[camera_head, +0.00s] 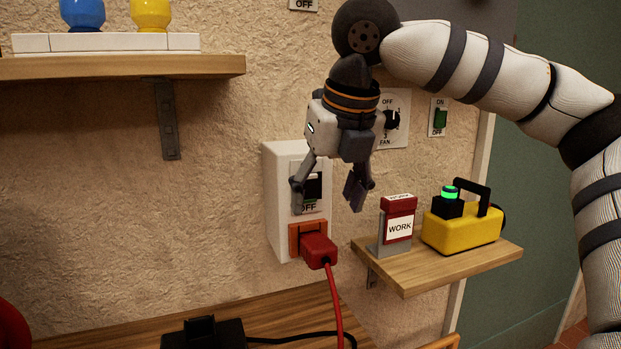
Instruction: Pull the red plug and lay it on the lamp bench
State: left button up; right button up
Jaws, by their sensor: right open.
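The red plug (319,249) sits in an orange-rimmed socket (293,238) at the bottom of a white wall box (279,190). Its red cord (334,300) hangs down toward the wooden surface below. My right gripper (328,197) is open and empty, pointing down in front of the box's dark switch, above the plug and apart from it. No bench is labelled as the lamp bench; a wooden bench top (275,311) shows at the bottom. My left gripper is not in view.
A small shelf (410,279) at right holds a red WORK sign (398,220) and a yellow lamp-like device (462,231) with a green top. A black plug block (203,333) with a black cord is on the bench. A high shelf (120,66) is at upper left.

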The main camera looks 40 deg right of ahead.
aim_at(325, 249)
jog(key=x, duration=1)
jog(key=shift+f, duration=0.15)
jog(key=c, duration=1.4)
jog(key=shift+s+a, duration=0.2)
jog(key=shift+s, duration=0.55)
jog(key=shift+s+a, duration=0.25)
jog(key=shift+s, duration=0.45)
jog(key=shift+s+a, duration=0.3)
jog(key=shift+s, duration=0.65)
jog(key=shift+s+a, duration=0.3)
jog(key=shift+s, duration=0.65)
